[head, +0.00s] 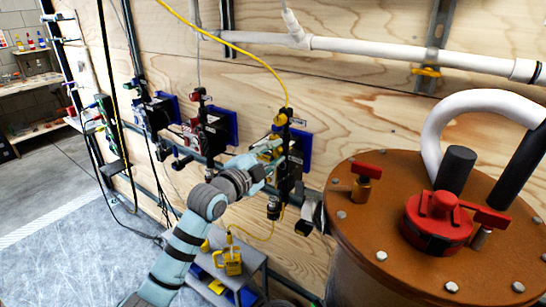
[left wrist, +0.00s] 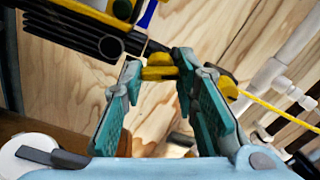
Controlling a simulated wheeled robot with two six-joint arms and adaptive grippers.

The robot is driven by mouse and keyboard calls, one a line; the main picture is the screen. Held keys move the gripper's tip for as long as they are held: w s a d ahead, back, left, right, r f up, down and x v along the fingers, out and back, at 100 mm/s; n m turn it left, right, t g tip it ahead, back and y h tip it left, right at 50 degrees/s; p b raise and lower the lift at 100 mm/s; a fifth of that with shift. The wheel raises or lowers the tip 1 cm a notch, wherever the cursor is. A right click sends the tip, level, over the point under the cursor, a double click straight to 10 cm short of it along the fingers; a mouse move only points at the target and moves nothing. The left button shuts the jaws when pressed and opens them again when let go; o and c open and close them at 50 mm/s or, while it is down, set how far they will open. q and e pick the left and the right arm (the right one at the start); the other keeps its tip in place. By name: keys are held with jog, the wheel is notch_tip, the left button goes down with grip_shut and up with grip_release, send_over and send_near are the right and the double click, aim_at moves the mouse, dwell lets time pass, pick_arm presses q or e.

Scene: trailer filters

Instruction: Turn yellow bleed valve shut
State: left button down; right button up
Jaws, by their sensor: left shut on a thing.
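The yellow bleed valve handle (left wrist: 160,73) sits between my left gripper's fingertips in the left wrist view. My left gripper (left wrist: 158,78) is shut on it, with one teal finger on each side. In the head view my left gripper (head: 268,152) reaches the black and blue wall unit (head: 297,150) from the left, and the handle is mostly hidden by the fingers. The handle lies roughly level across the left wrist picture; how far it is turned cannot be told. My right gripper is not in view.
A brown tank lid (head: 380,215) with red valves stands at the right. Several similar units line the wooden wall to the left. A yellow hose (head: 235,48) drops to the unit from above. A small bench (head: 240,268) stands below my arm. The floor (head: 75,245) at left is open.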

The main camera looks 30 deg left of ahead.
pick_arm(q)
jog(key=m+b, duration=0.1)
jog(key=m, duration=0.3)
jog(key=shift+f+m, duration=0.1)
jog(key=shift+m, duration=0.3)
dwell(0.4)
jog(key=c, duration=1.2)
grip_release()
jog(key=shift+c, duration=0.2)
jog(key=shift+s, duration=0.1)
jog(key=s+a, duration=0.1)
jog(key=s, duration=1)
jog(key=shift+s+a, duration=0.3)
jog(key=shift+s, duration=0.1)
jog(key=shift+w, duration=0.1)
